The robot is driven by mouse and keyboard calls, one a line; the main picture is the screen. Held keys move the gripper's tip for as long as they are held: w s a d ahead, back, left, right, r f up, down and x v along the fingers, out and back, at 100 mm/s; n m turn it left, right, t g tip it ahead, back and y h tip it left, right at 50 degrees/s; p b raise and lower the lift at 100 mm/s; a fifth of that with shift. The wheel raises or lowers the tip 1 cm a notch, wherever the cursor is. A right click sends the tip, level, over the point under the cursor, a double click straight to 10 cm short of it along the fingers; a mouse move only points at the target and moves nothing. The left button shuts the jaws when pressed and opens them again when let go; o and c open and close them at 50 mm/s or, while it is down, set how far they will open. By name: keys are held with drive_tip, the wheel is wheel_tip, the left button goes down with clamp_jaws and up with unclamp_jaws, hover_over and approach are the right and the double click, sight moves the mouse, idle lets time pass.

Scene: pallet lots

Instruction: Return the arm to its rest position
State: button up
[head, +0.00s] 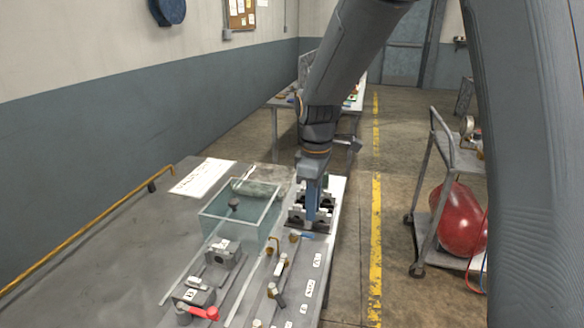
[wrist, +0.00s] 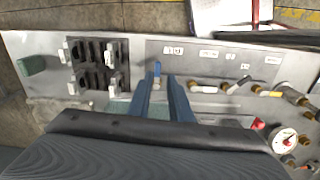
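My gripper (head: 313,208) points down over the metal bench at the end of my arm, which reaches in from the top of the head view. Its blue fingers stand in front of a black-and-grey clamp fixture. In the wrist view the two fingers (wrist: 162,84) are apart with a gap between them, and nothing shows held. A blue lever handle (wrist: 157,68) lies just beyond the fingertips; it also shows in the head view (head: 306,235). I cannot tell whether the fingers touch it.
A glass-walled tank (head: 222,229) stands left of my gripper. Valves and labels line a panel (head: 295,275) in front. A trolley (head: 436,240) with a red tank stands at right. Another table (head: 272,105) stands behind. The floor by the yellow line is clear.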

drive_tip(key=s+d+f+m, duration=0.1)
drive_tip(key=s+d+m, duration=0.3)
drive_tip(key=s+m, duration=0.2)
drive_tip(key=s+d+f+m+t, duration=0.1)
drive_tip(key=s+d+m, duration=0.4)
drive_tip(key=s, duration=0.5)
drive_tip(key=shift+s+d+f+m, duration=0.2)
drive_tip(key=shift+s+m, duration=0.2)
drive_tip(key=shift+m, duration=0.6)
